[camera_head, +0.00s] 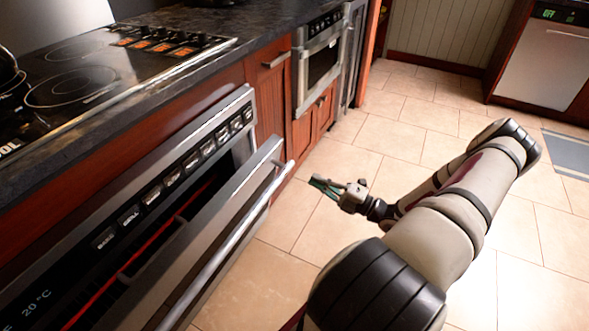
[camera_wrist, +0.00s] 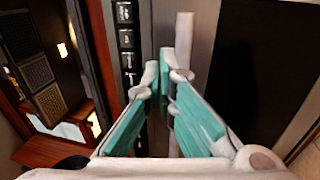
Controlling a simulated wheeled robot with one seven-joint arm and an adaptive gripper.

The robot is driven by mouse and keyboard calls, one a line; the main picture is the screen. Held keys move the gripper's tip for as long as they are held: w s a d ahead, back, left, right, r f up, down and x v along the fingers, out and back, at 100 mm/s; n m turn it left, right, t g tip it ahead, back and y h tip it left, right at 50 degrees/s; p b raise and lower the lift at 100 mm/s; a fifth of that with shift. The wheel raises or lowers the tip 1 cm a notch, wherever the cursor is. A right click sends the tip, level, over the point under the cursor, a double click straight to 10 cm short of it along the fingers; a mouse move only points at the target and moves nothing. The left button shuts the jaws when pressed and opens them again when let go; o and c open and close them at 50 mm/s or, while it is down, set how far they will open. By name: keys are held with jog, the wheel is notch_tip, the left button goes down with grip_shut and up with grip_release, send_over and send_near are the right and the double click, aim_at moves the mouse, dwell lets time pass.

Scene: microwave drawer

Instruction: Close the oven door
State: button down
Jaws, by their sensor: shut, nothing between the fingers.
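The oven door (camera_head: 190,252) is partly open in the head view, its top edge tilted out from the black control panel (camera_head: 172,178), leaving a dark gap between them. Its long metal handle (camera_head: 238,236) runs along the outer side. My gripper (camera_head: 320,185) is to the right of the door's far end, apart from it and empty. In the wrist view my gripper (camera_wrist: 164,72) has its teal-padded fingers together, pointing towards the oven front. The panel's buttons (camera_wrist: 127,40) show left of the fingers and the handle (camera_wrist: 184,28) shows just beyond them.
The counter with the cooktop (camera_head: 75,85) runs above the oven. A microwave drawer (camera_head: 322,62) sits in the cabinets farther along. The tiled floor (camera_head: 300,215) beside my arm is clear. A dishwasher (camera_head: 545,60) stands at the far right, with a grey mat on the floor near it.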

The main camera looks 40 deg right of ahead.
aim_at(271, 156)
jog(key=b+x, duration=0.2)
jog(key=x, duration=1.1)
jog(key=shift+w+a+r+b, duration=0.1)
jog(key=shift+w+b, duration=0.1)
jog(key=shift+b, duration=0.2)
